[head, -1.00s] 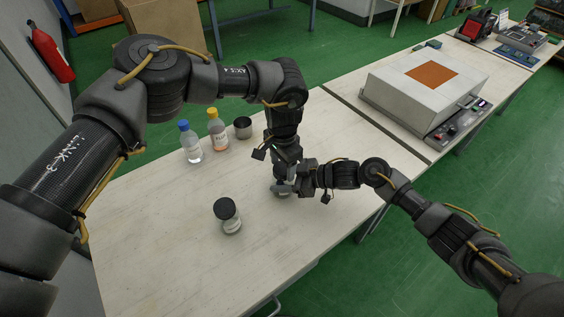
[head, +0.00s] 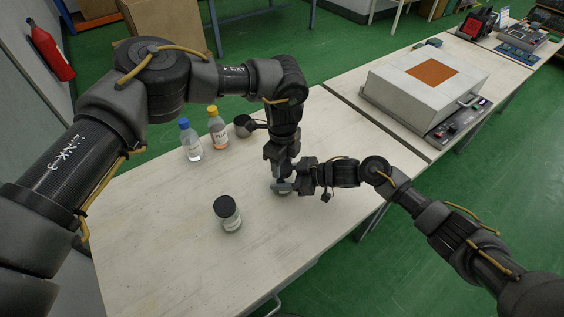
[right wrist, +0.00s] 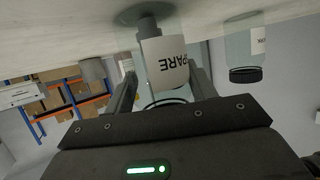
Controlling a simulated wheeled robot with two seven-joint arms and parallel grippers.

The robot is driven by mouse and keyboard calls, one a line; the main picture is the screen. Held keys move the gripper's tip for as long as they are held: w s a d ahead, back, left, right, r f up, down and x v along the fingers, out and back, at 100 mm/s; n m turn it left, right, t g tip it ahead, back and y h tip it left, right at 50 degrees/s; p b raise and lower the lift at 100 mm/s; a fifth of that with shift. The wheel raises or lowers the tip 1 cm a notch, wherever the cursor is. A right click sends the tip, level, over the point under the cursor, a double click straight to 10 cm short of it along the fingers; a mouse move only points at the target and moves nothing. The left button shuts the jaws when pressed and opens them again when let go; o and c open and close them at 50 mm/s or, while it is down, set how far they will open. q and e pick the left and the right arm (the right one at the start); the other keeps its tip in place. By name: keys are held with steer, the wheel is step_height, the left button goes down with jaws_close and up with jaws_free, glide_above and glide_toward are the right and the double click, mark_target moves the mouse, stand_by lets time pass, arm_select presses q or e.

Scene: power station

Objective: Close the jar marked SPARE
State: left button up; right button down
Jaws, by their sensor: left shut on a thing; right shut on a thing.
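The jar marked SPARE shows in the right wrist view (right wrist: 170,66), upside down because that view is inverted. It is clear glass with a white label. In the head view it stands on the table, mostly hidden by both grippers. My right gripper (head: 289,187) is shut on the jar's side; its fingers flank the jar in the wrist view (right wrist: 160,92). My left gripper (head: 282,174) comes down from above, directly over the jar. It is shut at the jar's top on what seems to be the lid; the lid itself is hidden.
A second jar with a black lid (head: 228,214) stands left of the grippers. A pale equipment box (head: 425,85) is on the far table. The front tabletop is clear.

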arm_select(q)
steer(key=m, duration=0.6)
steer(key=shift+d, duration=0.1)
steer(key=o, duration=1.1)
steer(key=shift+r, duration=2.25)
